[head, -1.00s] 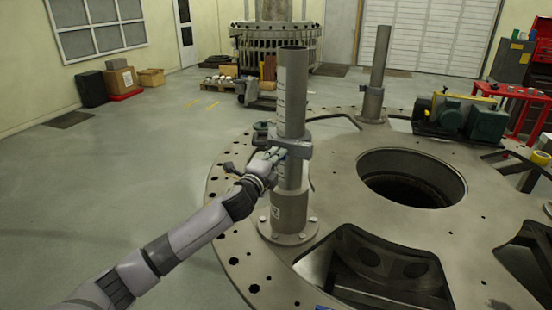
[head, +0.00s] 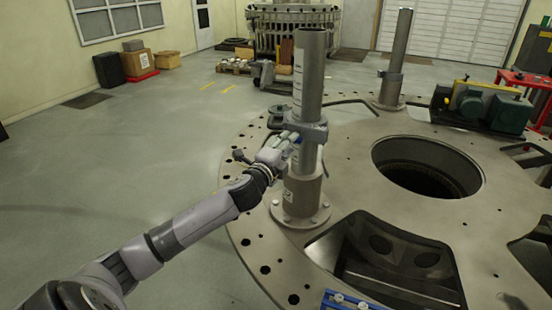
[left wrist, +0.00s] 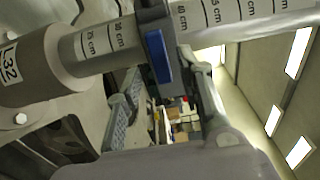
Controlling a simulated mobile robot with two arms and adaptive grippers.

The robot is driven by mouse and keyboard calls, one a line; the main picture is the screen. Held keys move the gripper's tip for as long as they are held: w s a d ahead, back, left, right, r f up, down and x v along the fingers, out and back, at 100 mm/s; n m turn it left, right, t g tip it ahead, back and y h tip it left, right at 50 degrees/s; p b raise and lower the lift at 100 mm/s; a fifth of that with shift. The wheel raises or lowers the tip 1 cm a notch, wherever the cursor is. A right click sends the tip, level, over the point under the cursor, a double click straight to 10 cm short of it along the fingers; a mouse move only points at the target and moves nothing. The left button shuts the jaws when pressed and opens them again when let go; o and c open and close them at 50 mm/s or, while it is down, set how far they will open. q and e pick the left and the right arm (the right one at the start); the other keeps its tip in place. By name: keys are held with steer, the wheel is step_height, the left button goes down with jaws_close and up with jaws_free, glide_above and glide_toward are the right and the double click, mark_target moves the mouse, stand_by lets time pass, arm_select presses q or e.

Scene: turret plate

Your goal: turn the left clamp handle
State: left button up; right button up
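The left post (head: 310,75) is a grey upright tube with a centimetre scale, also seen in the left wrist view (left wrist: 95,42). A grey clamp (head: 313,130) goes around it, also seen in the left wrist view (left wrist: 152,12). The clamp's blue handle (left wrist: 158,57) shows in the left wrist view. My left gripper (head: 284,146) is at the clamp's near left side. In the left wrist view, its fingers (left wrist: 165,100) are spread apart, with the handle in front of the gap between them. Contact cannot be told. My right gripper is not in view.
The post stands on a large round turret plate (head: 400,135) with a big central hole (head: 427,168) and cut-outs. A second post (head: 395,60) stands farther back. A green and yellow machine (head: 484,105) sits at the right. The floor left of the plate is clear.

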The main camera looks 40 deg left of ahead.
arm_select(q)
steer(key=s+d, duration=0.1)
steer(key=s, duration=0.8)
steer(key=shift+d, duration=0.2)
